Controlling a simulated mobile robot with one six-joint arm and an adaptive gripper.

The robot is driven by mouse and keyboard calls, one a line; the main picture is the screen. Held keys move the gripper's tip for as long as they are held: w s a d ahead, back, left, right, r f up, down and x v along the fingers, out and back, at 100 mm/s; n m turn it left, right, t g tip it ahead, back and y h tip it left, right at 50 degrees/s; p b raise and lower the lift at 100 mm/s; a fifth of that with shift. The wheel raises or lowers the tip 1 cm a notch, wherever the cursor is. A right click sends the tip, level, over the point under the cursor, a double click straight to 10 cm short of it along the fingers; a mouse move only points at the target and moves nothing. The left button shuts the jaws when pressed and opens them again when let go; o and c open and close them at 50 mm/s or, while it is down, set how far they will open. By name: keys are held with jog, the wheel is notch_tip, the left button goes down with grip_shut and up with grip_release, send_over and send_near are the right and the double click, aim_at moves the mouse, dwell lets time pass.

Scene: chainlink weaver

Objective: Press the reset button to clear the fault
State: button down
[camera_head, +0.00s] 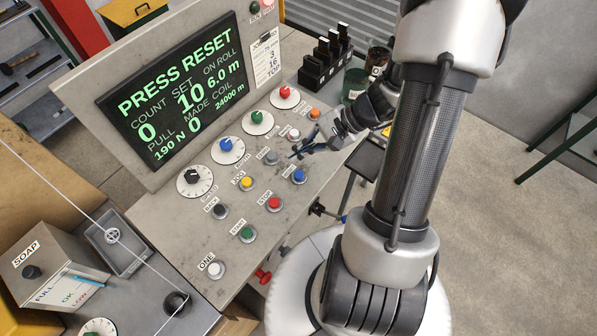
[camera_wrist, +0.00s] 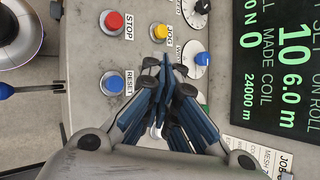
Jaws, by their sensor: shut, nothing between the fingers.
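The blue reset button (camera_head: 299,176) stands at the right end of the front button row on the sloped grey console. In the wrist view the blue button (camera_wrist: 112,83) has a RESET label beside it. My gripper (camera_head: 297,154) is shut and empty. Its tips are over the panel, just behind the reset button in the head view. In the wrist view my gripper (camera_wrist: 165,68) points at the panel to the right of the reset button, clear of it. The screen (camera_head: 180,95) reads PRESS RESET.
The red stop button (camera_head: 274,203), green start button (camera_head: 247,233) and yellow jog button (camera_head: 246,183) are close by. Coloured dials, including a green one (camera_head: 257,118), line the panel's back. A black rack (camera_head: 325,60) and a green jar (camera_head: 355,84) stand beyond the console.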

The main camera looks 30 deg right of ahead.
jog(key=b, duration=0.5)
send_over(300, 177)
notch_tip(300, 177, down, 8)
jog(key=shift+r, duration=0.15)
jog(key=shift+f+b, duration=0.55)
jog(key=shift+b, duration=0.2)
jog(key=shift+f, duration=0.1)
dwell(0.4)
jog(key=shift+f+b, duration=0.35)
jog(key=shift+b, duration=0.2)
jog(key=shift+f+b, duration=0.45)
jog(key=shift+b, duration=0.05)
dwell(0.5)
jog(key=shift+r+p, duration=0.6)
jog(key=shift+r, duration=0.3)
jog(key=shift+r, duration=0.1)
